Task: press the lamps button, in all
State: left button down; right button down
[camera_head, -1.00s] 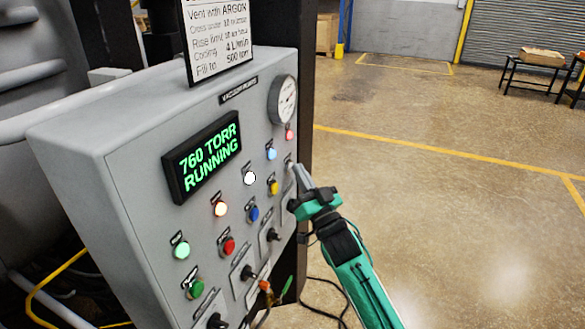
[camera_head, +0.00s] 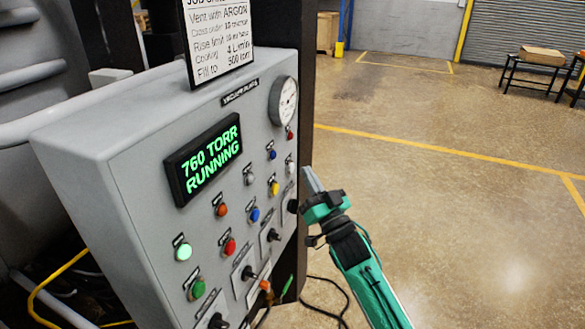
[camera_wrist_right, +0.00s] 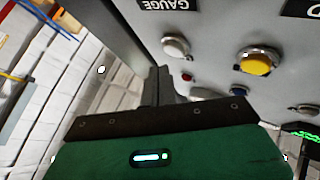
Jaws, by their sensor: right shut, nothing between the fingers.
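The grey control panel (camera_head: 140,235) carries a row of push buttons. A white button (camera_head: 290,168) sits at the row's right end, beside a yellow button (camera_head: 273,188). In the right wrist view, the white button (camera_wrist_right: 175,46) and the yellow button (camera_wrist_right: 255,62) are close by. No label on them is readable as lamps. My right gripper (camera_head: 309,172) is shut and empty, its fingertips just right of the white button, seemingly clear of the panel. It also shows in the wrist view (camera_wrist_right: 160,75). My left gripper is not in view.
A display (camera_head: 205,158) reads 760 TORR RUNNING. A green lamp (camera_head: 183,251) is lit; the orange lamp (camera_head: 221,209) and the other lamps look dark. A gauge (camera_head: 284,101) sits above, and black knobs sit below the buttons. Open floor lies to the right.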

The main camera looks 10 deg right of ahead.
jog(key=s+d, duration=0.1)
jog(key=d, duration=0.1)
jog(key=s+d+p, duration=0.1)
jog(key=shift+s+d, duration=0.3)
jog(key=shift+d, duration=0.1)
dwell(0.4)
jog(key=s+d+f+g+h, duration=0.1)
jog(key=f+g+h, duration=0.15)
jog(key=f, duration=1.15)
jog(key=s+d+f+m+g+h, duration=0.1)
jog(key=s+f+g, duration=0.15)
jog(key=f, duration=1.15)
jog(key=s+d+f+g+h, duration=0.1)
jog(key=d+f+g+h, duration=0.15)
jog(key=f, duration=1.15)
jog(key=s+f+g, duration=0.6)
jog(key=s+f, duration=1)
jog(key=f, duration=0.3)
jog(key=s+f+g, duration=0.2)
jog(key=s+f, duration=0.3)
jog(key=s, duration=0.7)
jog(key=s+d+f+n+g, duration=0.1)
jog(key=s+f+g, duration=0.2)
jog(key=s, duration=0.9)
jog(key=s+f+n+g+h, duration=0.1)
jog(key=s+f+g, duration=0.2)
jog(key=s+f, duration=0.5)
jog(key=s, duration=0.4)
jog(key=shift+d+f, duration=0.15)
jog(key=shift+f, duration=0.05)
